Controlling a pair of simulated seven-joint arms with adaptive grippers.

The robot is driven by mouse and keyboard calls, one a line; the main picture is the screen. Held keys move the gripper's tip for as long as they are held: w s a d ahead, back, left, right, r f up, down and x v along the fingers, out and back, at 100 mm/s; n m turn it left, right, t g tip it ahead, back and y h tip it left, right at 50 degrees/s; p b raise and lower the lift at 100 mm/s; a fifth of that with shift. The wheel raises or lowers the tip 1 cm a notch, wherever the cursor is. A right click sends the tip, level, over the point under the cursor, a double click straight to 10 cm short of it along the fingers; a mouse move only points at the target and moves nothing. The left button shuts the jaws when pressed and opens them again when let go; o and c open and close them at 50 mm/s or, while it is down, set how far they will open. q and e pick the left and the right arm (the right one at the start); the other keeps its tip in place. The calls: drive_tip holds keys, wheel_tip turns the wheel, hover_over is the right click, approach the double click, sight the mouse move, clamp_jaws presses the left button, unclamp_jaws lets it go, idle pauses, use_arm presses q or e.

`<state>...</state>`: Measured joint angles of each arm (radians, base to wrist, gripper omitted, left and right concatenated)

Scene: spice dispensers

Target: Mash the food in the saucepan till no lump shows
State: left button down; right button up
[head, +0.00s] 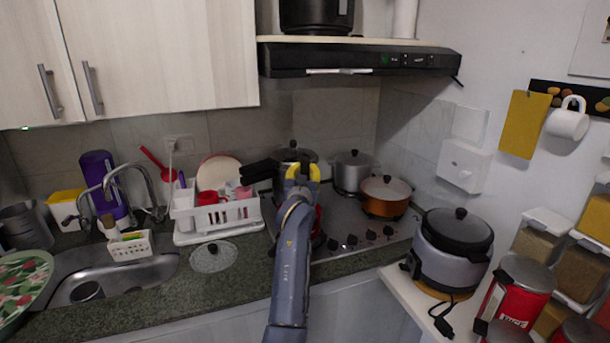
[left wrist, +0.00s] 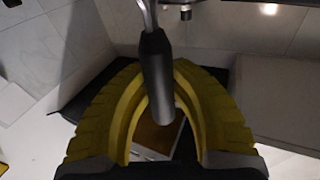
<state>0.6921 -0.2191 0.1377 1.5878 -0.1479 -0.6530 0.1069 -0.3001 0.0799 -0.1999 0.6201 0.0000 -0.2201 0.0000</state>
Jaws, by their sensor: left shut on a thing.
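My left gripper (head: 302,172) reaches over the stove in the head view, with yellow fingers. In the left wrist view it is shut on the black handle (left wrist: 157,80) of a tool with a thin metal shaft (left wrist: 148,16). The tool's working end is out of that view, and I cannot make the tool out in the head view. A dark pot (head: 294,153) with a long black handle stands behind the gripper, partly hidden. A red item behind my forearm is mostly hidden. I cannot tell which vessel is the saucepan, and no food shows. My right gripper is not in view.
A steel pot (head: 352,170) and a lidded orange pot (head: 386,204) stand on the stove's right. A white dish rack (head: 218,218) and a loose glass lid (head: 213,256) lie left. A cooker (head: 452,250) stands front right. The range hood (head: 355,60) hangs above.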

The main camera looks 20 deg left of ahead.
use_arm(q)
drive_tip(key=shift+s+d+r, duration=0.1)
drive_tip(key=shift+s+r, duration=0.05)
drive_tip(key=shift+r, duration=1.2)
drive_tip(key=shift+s+d+r, duration=0.1)
drive_tip(key=shift+r, duration=1.2)
drive_tip(key=shift+s+d+r, duration=0.1)
drive_tip(key=shift+s+r, duration=0.05)
drive_tip(key=shift+r, duration=1.2)
drive_tip(key=shift+r, duration=0.2)
drive_tip(key=shift+r, duration=2.3)
